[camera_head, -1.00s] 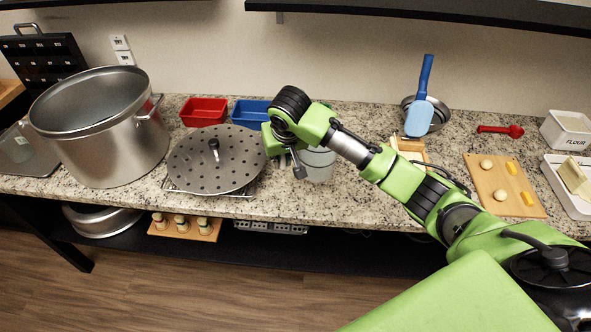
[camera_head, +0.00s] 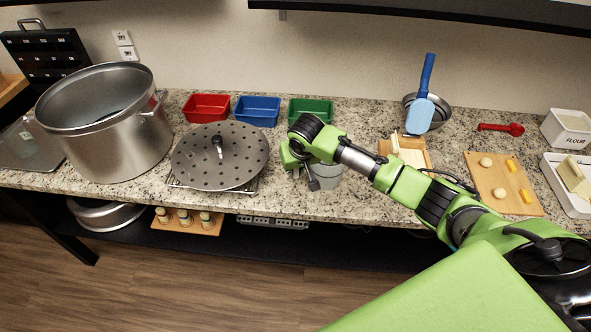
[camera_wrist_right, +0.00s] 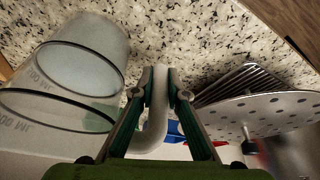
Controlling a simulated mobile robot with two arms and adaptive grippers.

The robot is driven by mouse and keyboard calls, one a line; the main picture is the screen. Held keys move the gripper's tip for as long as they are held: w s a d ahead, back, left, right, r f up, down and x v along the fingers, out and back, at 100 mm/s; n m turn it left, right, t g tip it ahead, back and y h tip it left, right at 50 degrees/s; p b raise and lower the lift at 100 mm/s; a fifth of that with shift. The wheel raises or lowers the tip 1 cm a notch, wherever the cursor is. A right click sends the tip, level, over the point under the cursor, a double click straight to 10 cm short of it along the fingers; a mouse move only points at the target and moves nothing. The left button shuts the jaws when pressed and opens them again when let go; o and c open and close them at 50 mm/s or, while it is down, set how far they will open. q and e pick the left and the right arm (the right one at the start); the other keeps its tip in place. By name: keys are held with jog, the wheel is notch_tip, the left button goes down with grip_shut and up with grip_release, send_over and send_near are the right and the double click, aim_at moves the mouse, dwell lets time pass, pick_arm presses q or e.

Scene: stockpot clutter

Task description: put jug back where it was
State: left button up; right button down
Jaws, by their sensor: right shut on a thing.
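The jug (camera_head: 328,178) is a clear, greyish measuring jug with ML marks, partly hidden behind my right arm in the head view. In the right wrist view its body (camera_wrist_right: 85,65) fills the left side, and its pale handle (camera_wrist_right: 155,125) runs between my fingers. My right gripper (camera_head: 302,160) is shut on this handle, and its fingertips show on both sides of it in the wrist view (camera_wrist_right: 158,95). I cannot tell whether the jug's base touches the counter. My left gripper is not in view.
A perforated lid (camera_head: 200,165) on a wire rack lies left of the jug, beside a big stockpot (camera_head: 110,140). Red (camera_head: 206,108), blue (camera_head: 257,111) and green (camera_head: 310,108) trays stand behind. A board with butter (camera_head: 412,155) is to the right. The counter's front strip (camera_head: 290,205) is clear.

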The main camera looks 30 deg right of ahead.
jog(key=c, duration=2)
grip_release()
jog(key=b+v, duration=0.1)
jog(key=v, duration=1.1)
jog(key=shift+r, duration=0.1)
jog(key=shift+w, duration=0.1)
